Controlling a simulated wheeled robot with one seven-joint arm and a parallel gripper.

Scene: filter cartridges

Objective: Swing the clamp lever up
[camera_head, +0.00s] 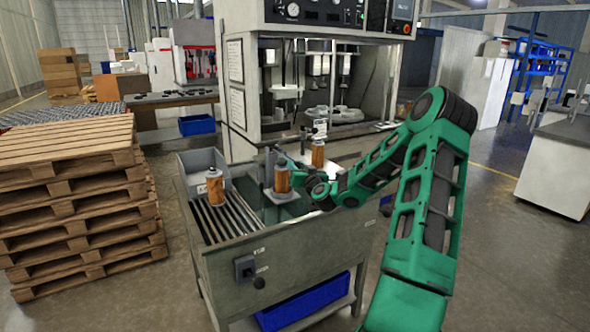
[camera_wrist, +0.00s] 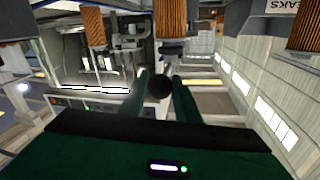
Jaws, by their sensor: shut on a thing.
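The clamp lever's round black knob (camera_wrist: 158,88) sits between the two green fingers of my gripper (camera_wrist: 160,92) in the wrist view. The fingers are shut on it. In the head view my gripper (camera_head: 297,166) is beside the middle orange filter cartridge (camera_head: 282,181), which stands upright on a fixture on the bench. Most of the lever and its clamp are hidden there, and I cannot tell the lever's angle. The wrist picture looks upside down; a cartridge (camera_wrist: 173,18) shows just beyond the fingers.
One cartridge (camera_head: 215,190) stands on the rollers at the bench's left, and another (camera_head: 318,154) stands behind my gripper. A grey bin (camera_head: 203,165) is at the back left of the bench (camera_head: 300,262). A test machine (camera_head: 236,95) rises behind. Stacked pallets (camera_head: 85,205) stand left.

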